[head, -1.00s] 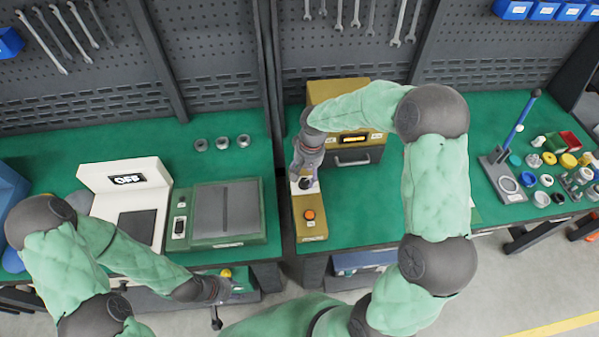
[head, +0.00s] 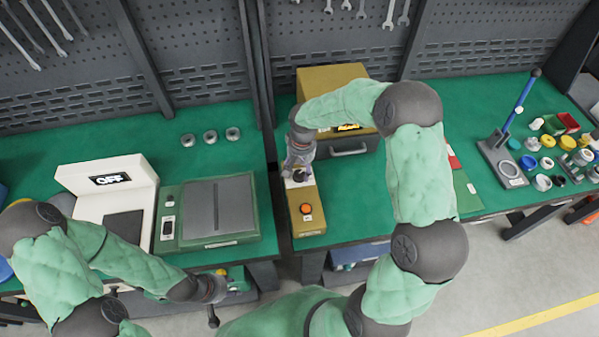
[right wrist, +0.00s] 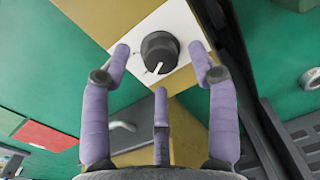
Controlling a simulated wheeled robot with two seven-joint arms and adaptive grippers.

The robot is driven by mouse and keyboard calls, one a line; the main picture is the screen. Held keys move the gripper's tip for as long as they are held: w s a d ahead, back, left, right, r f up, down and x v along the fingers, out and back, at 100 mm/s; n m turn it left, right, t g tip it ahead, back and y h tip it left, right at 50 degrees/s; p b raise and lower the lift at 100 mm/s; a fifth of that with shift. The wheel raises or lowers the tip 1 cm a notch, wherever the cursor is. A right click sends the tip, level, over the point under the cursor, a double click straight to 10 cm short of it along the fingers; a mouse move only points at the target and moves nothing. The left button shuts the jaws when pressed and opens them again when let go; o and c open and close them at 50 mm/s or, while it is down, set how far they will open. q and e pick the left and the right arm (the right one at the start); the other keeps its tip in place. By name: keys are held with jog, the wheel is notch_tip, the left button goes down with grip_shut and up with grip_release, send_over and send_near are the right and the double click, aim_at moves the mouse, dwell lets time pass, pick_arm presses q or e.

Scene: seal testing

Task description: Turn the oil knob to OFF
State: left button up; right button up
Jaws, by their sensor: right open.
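The black round knob (right wrist: 159,47) sits on a white plate (right wrist: 183,18) of the yellow control box (head: 309,224). A white pointer line on the knob points toward the bottom of the right wrist view. My right gripper (right wrist: 160,60) is open, with purple fingers spread on either side of the knob and a third finger below it. I see no finger clearly touching the knob. In the head view, my right gripper (head: 298,164) is over the far end of the control box and partly hides the knob. My left gripper (head: 214,289) is low at the front; its fingers are unclear.
An orange button (head: 306,208) is on the control box's near end. A yellow machine with a lit display (head: 347,127) stands behind. A white machine (head: 75,178) with an OFF display and a green device (head: 238,242) are left. Small parts crowd the far right.

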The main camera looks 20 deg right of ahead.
jog(key=shift+f, duration=0.9)
jog(key=c, duration=1.2)
jog(key=shift+o, duration=0.2)
jog(key=shift+n, duration=0.4)
jog(key=n+p, duration=0.2)
jog(key=n, duration=0.3)
jog(key=shift+n, duration=0.3)
jog(key=n+p, duration=0.1)
jog(key=n, duration=0.4)
jog(key=shift+g+p, duration=0.3)
jog(key=shift+p, duration=0.1)
jog(key=shift+n, duration=0.4)
